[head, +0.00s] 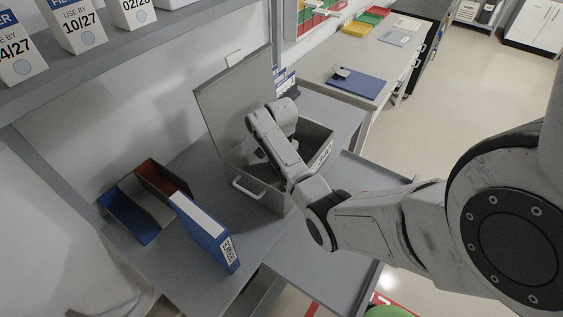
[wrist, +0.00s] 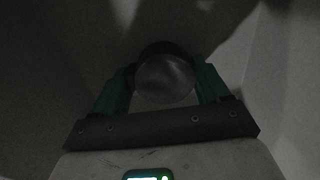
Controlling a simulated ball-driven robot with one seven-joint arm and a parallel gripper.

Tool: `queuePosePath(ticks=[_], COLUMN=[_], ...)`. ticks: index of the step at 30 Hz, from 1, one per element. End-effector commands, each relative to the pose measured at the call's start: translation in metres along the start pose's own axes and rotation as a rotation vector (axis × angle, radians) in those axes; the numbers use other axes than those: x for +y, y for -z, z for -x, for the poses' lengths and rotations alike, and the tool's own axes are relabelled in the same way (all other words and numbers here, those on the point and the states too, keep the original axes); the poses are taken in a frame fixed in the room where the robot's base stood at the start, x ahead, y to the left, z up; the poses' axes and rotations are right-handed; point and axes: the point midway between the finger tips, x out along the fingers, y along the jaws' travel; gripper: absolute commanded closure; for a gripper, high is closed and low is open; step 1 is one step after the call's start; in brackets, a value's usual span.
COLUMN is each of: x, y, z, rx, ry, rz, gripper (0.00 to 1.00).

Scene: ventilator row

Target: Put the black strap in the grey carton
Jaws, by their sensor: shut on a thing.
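My gripper (wrist: 166,78) has teal fingers on both sides of a round grey thing (wrist: 165,80) with a dark rim, and it is shut on it. I cannot make out a strap shape in this dim wrist view. My arm reaches down into this box. The fingers and the held thing are hidden there. Dark grey walls surround the gripper in the wrist view. No black strap shows clearly in either view.
Open blue, grey and brown holders (head: 130,215) and a blue-and-white binder (head: 205,233) stand left of the box. A shelf with dated cartons (head: 78,25) hangs above. A blue folder (head: 355,84) with a small dark item lies on the far counter.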

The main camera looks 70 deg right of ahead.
Motion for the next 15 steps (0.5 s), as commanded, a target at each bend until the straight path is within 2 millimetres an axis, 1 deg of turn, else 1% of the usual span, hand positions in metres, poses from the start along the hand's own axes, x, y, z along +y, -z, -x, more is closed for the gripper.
queuePosePath(ticks=[5,9,10,15], x=[-0.0002,-0.0002,-0.0001,0.0000], y=[0.0000,-0.0002,-0.0002,-0.0002], z=[0.0004,-0.0033,-0.0024,-0.0022], rx=[0.000,-0.001,-0.001,-0.001], ry=[0.001,0.000,0.000,0.000], rz=[0.000,0.000,0.000,0.000], gripper=[0.57,0.57,0.22,0.06])
